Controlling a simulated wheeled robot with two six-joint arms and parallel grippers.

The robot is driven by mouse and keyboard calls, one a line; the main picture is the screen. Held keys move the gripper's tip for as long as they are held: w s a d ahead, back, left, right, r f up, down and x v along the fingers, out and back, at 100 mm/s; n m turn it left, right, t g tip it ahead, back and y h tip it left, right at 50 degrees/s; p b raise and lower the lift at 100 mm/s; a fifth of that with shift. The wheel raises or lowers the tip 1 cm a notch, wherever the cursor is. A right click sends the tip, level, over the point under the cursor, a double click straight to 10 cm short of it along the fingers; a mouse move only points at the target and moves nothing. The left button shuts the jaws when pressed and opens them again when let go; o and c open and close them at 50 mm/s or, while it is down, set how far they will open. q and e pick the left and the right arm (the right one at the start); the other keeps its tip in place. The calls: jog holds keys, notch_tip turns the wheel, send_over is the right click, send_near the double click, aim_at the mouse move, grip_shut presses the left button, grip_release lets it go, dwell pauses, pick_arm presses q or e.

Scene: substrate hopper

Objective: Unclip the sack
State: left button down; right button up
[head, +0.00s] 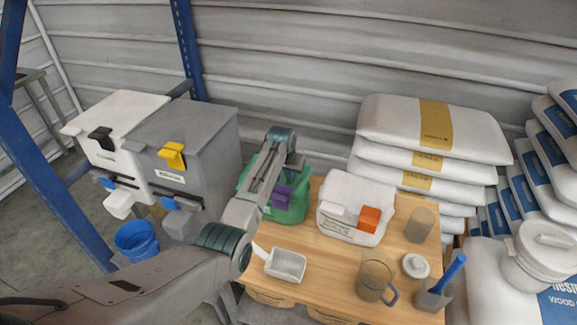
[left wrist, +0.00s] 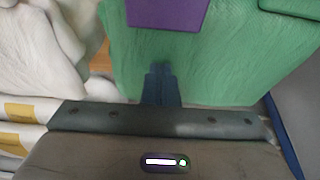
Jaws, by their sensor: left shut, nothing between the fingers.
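A green sack (head: 291,211) with a purple clip (head: 281,196) stands at the left back of the wooden table, partly hidden by my left arm. In the left wrist view, the green sack (left wrist: 225,60) fills the middle and right, with the purple clip (left wrist: 166,13) at the top edge. My left gripper (left wrist: 160,72) is shut and empty, its fingertips over the green sack's side, apart from the clip in the picture; contact cannot be told. My right gripper is out of view.
The table (head: 325,267) holds a white scoop (head: 285,265), a clear jug (head: 373,277), a beaker (head: 419,225), a white lid (head: 416,266) and a cup with a blue handle (head: 433,297). White and grey hoppers (head: 190,140) stand left; stacked sacks (head: 425,133) stand behind right.

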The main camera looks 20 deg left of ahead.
aim_at(286, 184)
pick_arm(q)
jog(key=shift+s+a+r+p, duration=0.1)
jog(key=shift+s+p, duration=0.4)
jog(key=shift+s, duration=0.4)
jog(key=shift+s+a+r+p, duration=0.1)
jog(key=shift+s+p, duration=0.35)
jog(key=shift+s, duration=0.4)
jog(key=shift+s+f, duration=0.1)
jog(key=shift+s+t, duration=0.15)
jog(key=shift+t, duration=0.15)
